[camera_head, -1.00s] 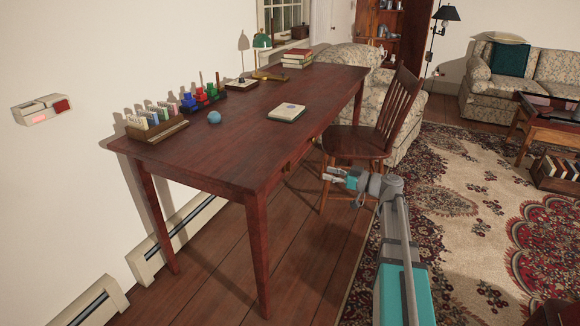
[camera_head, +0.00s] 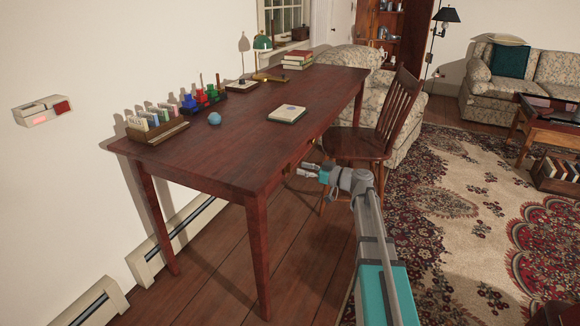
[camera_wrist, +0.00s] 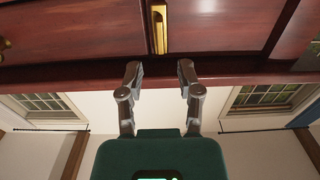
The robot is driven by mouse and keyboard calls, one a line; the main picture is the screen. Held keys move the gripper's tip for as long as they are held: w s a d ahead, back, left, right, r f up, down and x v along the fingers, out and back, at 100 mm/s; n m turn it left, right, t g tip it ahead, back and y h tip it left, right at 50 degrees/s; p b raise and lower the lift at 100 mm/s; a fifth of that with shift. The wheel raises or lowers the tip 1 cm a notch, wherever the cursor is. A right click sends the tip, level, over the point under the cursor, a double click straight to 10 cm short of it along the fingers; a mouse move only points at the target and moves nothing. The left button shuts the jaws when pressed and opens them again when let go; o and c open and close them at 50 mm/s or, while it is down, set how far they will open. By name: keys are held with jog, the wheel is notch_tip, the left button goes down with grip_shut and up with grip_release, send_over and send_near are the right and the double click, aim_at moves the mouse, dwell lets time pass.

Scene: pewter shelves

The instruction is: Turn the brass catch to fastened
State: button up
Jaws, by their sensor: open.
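The brass catch (camera_wrist: 160,28) shows at the top middle of the wrist view as a bright, narrow upright bar on the reddish wooden front of the desk (camera_head: 225,160). In the head view it is too small to make out clearly. My gripper (camera_wrist: 160,72) is open and empty, its two fingers spread to either side of the catch's line, with a gap between the fingertips and the catch. In the head view my gripper (camera_head: 306,169) is beside the desk's long front edge, slightly below the top.
A wooden chair (camera_head: 365,140) stands close behind my gripper at the desk.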

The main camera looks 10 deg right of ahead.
aim_at(290, 165)
jog(key=shift+x, duration=2.5)
grip_shut()
